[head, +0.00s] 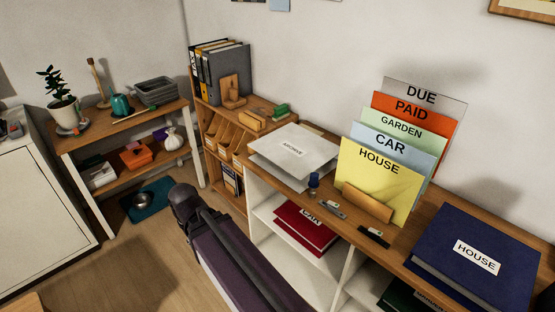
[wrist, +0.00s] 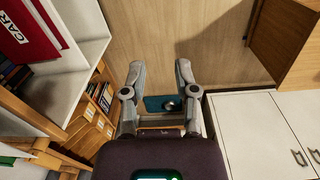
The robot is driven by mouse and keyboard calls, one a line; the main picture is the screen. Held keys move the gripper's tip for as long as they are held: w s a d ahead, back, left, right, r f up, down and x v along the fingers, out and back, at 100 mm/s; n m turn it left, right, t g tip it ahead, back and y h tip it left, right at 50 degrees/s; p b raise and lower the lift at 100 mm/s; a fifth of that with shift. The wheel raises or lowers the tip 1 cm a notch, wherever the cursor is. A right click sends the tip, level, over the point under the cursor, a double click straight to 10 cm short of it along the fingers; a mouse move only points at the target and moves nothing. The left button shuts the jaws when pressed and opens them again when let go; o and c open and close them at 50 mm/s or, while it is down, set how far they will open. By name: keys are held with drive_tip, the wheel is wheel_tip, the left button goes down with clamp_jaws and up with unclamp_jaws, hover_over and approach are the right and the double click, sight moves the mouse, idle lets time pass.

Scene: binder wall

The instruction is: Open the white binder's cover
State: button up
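The white binder (head: 293,148), labelled ARCHIVE, lies flat on the wooden shelf top in the head view. Its cover faces up, and a second white layer shows below its front left edge. I cannot tell whether the cover is slightly raised. The binder does not show in the wrist view. My gripper (wrist: 158,72) is open and empty in the wrist view, its two fingers spread over the floor.
A yellow HOUSE folder (head: 375,180) and several others stand right of the binder. A red CAR binder (head: 305,228) lies on the shelf below.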

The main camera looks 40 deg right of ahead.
drive_tip(key=w+d+f+h+b, duration=0.3)
drive_tip(key=w+d+f+b, duration=0.1)
drive_tip(key=d, duration=0.2)
drive_tip(key=n+t+h+b, duration=0.1)
drive_tip(key=t+h+b, duration=0.1)
drive_tip(key=h+b, duration=1.3)
approach(277, 158)
drive_tip(key=a, duration=0.4)
drive_tip(key=shift+d+r, duration=0.1)
drive_tip(key=d, duration=0.9)
drive_tip(key=w+d, duration=0.1)
drive_tip(key=d, duration=0.3)
drive_tip(key=shift+w+d, duration=0.1)
drive_tip(key=shift+d, duration=0.25)
clamp_jaws()
